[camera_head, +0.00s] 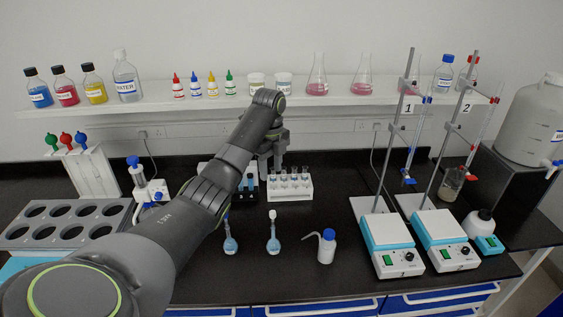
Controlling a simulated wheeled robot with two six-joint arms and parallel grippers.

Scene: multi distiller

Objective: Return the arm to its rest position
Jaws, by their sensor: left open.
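My left arm (190,215) comes in from the lower left and reaches across the bench to the back. My left gripper (268,167) points down beside the white tube rack (291,190), at its back left. It is open; the fingers are small and partly hidden by my own arm, and I cannot tell if they touch the rack. No held object shows. My right gripper is not in view.
A white shelf (210,102) with bottles and flasks runs behind the arm. Two flasks (273,238) and a wash bottle (327,246) stand in front. Stirrers (388,232) with tall stands are at right. A grey holed rack (62,232) lies left beside my arm.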

